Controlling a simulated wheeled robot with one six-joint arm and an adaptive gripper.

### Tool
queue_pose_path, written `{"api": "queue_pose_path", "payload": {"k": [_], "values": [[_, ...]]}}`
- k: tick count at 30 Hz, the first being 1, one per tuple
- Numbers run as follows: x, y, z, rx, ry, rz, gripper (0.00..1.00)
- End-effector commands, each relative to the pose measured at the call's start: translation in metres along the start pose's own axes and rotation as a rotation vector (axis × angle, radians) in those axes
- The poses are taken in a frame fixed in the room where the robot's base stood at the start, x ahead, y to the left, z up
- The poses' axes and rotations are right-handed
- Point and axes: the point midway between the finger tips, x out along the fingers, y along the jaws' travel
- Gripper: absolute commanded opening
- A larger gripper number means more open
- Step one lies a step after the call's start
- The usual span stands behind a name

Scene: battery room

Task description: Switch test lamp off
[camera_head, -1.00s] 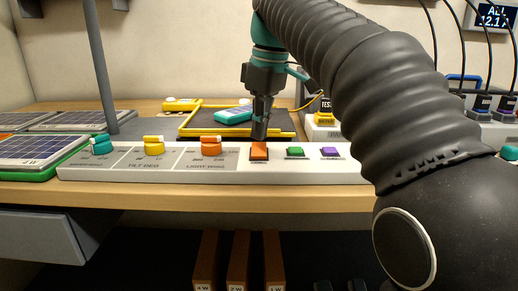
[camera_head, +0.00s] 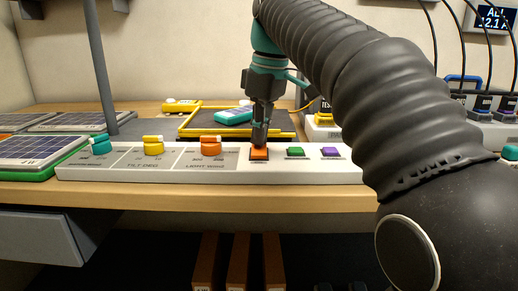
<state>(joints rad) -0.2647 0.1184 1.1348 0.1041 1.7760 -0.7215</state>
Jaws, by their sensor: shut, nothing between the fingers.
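A white control panel (camera_head: 226,174) runs along the front of the bench. On it sits an orange square button (camera_head: 258,154), with a green button (camera_head: 295,152) and a purple button (camera_head: 330,152) to its right. My gripper (camera_head: 259,144) points down, shut and empty, with its tips at the top of the orange button. They appear to touch it. Which of these controls the test lamp cannot be read, and no lamp is clearly seen. My arm hides the panel's right part.
Teal (camera_head: 101,146), yellow (camera_head: 153,146) and orange (camera_head: 210,146) knobs stand on the panel's left. Behind is a yellow-edged black tray (camera_head: 190,125) with a teal device (camera_head: 232,116). A grey post (camera_head: 98,65) rises at left, near solar panels (camera_head: 40,150).

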Motion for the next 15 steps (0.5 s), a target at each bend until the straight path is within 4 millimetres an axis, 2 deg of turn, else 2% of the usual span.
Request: {"api": "queue_pose_path", "payload": {"k": [7,15], "values": [[0.001,0.0,0.0,0.0,-0.001,-0.001,0.0],[-0.017,0.0,-0.002,0.0,-0.001,-0.001,0.0]]}}
